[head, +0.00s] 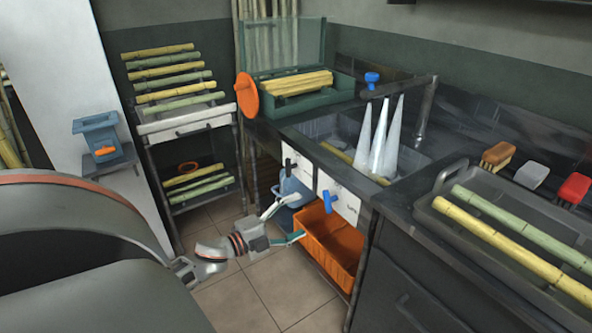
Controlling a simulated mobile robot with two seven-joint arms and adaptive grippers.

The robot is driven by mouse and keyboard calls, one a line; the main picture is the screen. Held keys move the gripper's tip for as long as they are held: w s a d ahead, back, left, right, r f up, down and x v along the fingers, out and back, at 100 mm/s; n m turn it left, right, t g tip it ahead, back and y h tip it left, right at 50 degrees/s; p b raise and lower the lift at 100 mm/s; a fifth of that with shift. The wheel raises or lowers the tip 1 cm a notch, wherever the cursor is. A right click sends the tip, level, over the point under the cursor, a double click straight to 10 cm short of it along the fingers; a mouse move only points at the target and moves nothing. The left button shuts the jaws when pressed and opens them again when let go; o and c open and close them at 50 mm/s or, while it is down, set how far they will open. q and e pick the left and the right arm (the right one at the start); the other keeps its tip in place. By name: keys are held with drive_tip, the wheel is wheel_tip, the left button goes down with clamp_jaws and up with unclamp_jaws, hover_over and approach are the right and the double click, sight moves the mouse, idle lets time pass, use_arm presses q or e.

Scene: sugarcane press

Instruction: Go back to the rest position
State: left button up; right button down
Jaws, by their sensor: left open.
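My left gripper (289,217) is low in front of the sink counter, and its arm reaches in from the left. Its two fingers are spread apart with nothing between them. The upper finger overlaps a blue bucket (292,190) in the picture. The lower finger shows at the left edge of an orange crate (336,245) under the counter. I cannot tell whether the fingers touch either one. My right gripper is not in view.
The counter holds a sink (343,128) with white cones (380,142), a dark tray (470,232) with cane pieces, and several brushes. A cane rack (188,127) stands at the back left. Drawer fronts (342,196) lie above the crate. Tiled floor (280,290) is free below the gripper.

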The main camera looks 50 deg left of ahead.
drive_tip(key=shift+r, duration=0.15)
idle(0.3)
use_arm(q)
drive_tip(key=s+d+f+n+g+p, duration=0.3)
drive_tip(key=s+d+f+n+p, duration=0.1)
drive_tip(key=s+d, duration=0.7)
drive_tip(key=s+d+f+n+g+p, duration=0.4)
drive_tip(key=s+d+n+p, duration=0.3)
drive_tip(key=s+d, duration=0.5)
drive_tip(key=d+n, duration=0.2)
drive_tip(key=d, duration=0.4)
drive_tip(key=shift+d+f, duration=0.25)
drive_tip(key=shift+f, duration=0.1)
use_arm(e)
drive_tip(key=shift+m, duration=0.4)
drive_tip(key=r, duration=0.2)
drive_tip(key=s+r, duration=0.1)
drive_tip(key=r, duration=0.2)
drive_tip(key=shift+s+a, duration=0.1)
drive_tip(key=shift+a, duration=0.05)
use_arm(q)
drive_tip(key=shift+w, duration=0.1)
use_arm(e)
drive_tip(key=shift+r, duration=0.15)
